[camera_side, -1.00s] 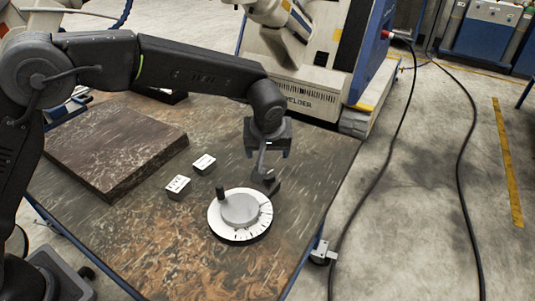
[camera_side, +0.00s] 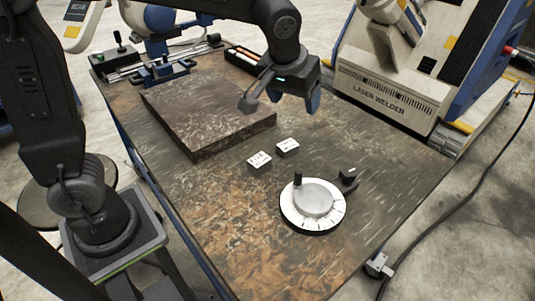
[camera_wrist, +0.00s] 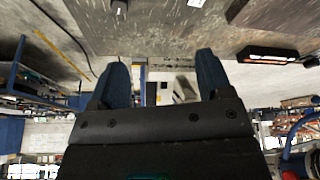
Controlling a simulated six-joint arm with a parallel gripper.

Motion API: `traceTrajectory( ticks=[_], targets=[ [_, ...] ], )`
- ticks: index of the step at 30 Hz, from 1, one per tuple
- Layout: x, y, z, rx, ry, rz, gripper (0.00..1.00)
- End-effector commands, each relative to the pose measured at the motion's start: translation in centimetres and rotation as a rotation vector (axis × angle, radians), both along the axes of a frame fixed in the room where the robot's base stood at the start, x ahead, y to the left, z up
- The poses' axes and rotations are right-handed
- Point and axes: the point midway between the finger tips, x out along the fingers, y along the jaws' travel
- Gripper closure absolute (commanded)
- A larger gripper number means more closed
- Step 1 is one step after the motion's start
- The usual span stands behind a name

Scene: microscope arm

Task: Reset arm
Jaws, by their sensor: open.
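My gripper (camera_side: 292,99) hangs in the air in the side view, raised above the table near the right end of a dark slab. Its two blue-tipped fingers are apart in the wrist view (camera_wrist: 163,85), with nothing between them. A white round dial (camera_side: 312,206) with a grey knob and a black upright handle lies on the table, below and right of my gripper and apart from it. A small black pointer piece (camera_side: 348,176) sits at its upper right edge.
The dark slab (camera_side: 210,115) lies behind two small white-topped blocks (camera_side: 259,161) (camera_side: 287,147). The laser welder (camera_side: 395,90) stands at the table's back right. The front table is clear.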

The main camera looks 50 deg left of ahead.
Motion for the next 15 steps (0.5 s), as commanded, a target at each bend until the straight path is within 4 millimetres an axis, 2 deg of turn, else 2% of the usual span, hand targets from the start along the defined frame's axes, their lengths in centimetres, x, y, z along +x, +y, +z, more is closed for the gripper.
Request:
traceTrajectory(
  ticks=[1,6,12,15],
  targets=[
    [-1.9,1.2,1.1,-0.004,-0.011,-0.02,0.28],
    [-8.1,3.9,2.6,-0.002,-0.035,-0.116,0.28],
    [-14.8,5.8,2.1,0.012,-0.075,-0.224,0.28],
    [-17.2,6.3,1.4,0.021,-0.093,-0.268,0.28]
  ],
)
